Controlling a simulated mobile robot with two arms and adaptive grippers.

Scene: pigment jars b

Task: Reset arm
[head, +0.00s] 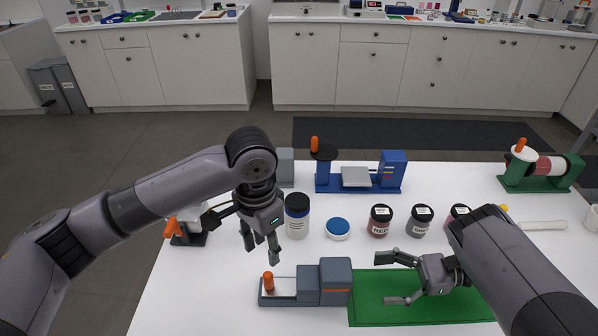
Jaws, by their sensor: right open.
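My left gripper (262,252) hangs fingers down over the left part of the white table, left of a white jar with a black lid (297,214). Its fingers look apart with nothing between them. My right gripper (392,279) is open and empty above the green mat (420,312), its fingers pointing left. My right forearm hides part of the table and a red jar at the right.
A grey device with an orange knob (322,281) stands in front. A blue device (362,178) stands behind. A blue-topped dish (338,228), a red jar (379,221) and a dark jar (419,221) form a row. A green-based roller device (540,168) stands back right.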

